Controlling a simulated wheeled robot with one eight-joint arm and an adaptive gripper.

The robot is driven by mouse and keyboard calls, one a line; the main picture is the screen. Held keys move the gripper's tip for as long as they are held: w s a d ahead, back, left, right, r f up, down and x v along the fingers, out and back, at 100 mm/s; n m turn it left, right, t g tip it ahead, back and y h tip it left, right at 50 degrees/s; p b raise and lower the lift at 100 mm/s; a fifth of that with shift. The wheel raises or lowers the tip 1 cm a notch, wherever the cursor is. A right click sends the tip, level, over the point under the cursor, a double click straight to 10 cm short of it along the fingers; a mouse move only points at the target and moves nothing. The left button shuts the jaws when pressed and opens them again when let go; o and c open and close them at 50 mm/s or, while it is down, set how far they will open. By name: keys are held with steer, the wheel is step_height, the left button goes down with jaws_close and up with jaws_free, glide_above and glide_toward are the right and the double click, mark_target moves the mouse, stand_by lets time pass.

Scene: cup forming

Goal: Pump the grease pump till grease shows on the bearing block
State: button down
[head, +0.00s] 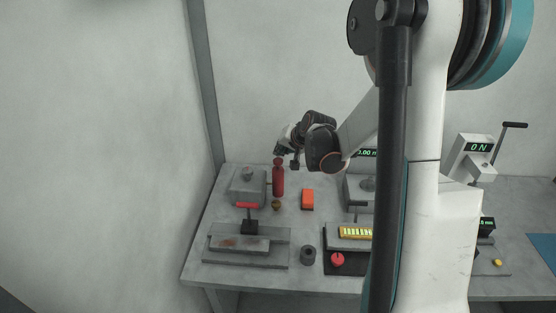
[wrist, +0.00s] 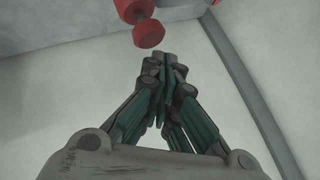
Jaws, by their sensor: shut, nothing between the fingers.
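The red grease pump (head: 278,183) stands upright at the back left of the table, with a round red knob (head: 278,162) on top. The knob also shows in the wrist view (wrist: 148,34), with part of the red body behind it. A grey block with a rounded top (head: 247,183), which looks like the bearing block, stands just left of the pump. I cannot make out any grease on it. My gripper (head: 287,157) is shut and empty, close beside the knob. In the wrist view the closed fingertips (wrist: 163,58) lie near the knob, with a small gap in the picture.
An orange block (head: 307,199) and a small brown ball (head: 276,205) lie right of and before the pump. A red-handled grey fixture (head: 240,244) and a dark cylinder (head: 308,255) are in front. My arm hides part of the table's right side.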

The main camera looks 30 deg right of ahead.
mark_target(280, 159)
steer(key=shift+r+p, duration=1.7)
steer(key=shift+r, duration=0.8)
